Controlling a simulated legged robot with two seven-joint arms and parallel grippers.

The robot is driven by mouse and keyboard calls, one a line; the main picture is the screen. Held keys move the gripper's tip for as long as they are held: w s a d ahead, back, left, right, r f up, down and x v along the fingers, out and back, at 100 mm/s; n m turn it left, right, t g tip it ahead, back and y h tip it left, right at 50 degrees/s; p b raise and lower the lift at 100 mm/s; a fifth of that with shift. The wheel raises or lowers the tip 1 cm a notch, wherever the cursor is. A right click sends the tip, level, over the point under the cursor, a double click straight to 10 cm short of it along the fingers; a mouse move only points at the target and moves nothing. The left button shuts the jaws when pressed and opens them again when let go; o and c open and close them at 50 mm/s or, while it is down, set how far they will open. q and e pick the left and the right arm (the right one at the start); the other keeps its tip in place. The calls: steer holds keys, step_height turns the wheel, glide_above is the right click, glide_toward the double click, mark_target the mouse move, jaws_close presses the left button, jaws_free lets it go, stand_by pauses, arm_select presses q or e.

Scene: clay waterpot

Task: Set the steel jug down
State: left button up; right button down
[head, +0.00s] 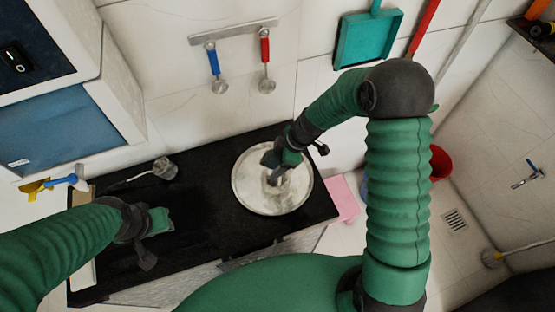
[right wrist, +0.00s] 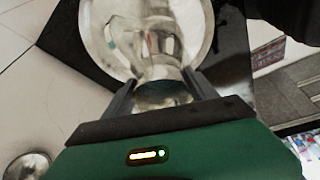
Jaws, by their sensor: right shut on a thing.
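The steel jug (right wrist: 165,72) is between the two fingers of my right gripper (right wrist: 160,92) in the right wrist view. In the head view my right gripper (head: 272,165) reaches down over a round, shiny metal dish (head: 290,200) on the black counter. The gripper and wrist hide most of the jug there. The dish also shows in the right wrist view (right wrist: 108,28), just beyond the jug. I cannot tell whether the jug touches it. My left gripper (head: 155,225) is over the counter's left part, its fingers not clear.
A ladle-like metal tool (head: 163,169) lies near the counter's (head: 215,235) back left. A pink cloth or sheet (head: 343,198) is right of the counter. The counter's middle is clear.

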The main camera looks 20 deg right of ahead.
steer(key=shift+f, duration=0.1)
steer(key=shift+a+f, duration=0.1)
steer(key=shift+c, duration=1.3)
jaws_free()
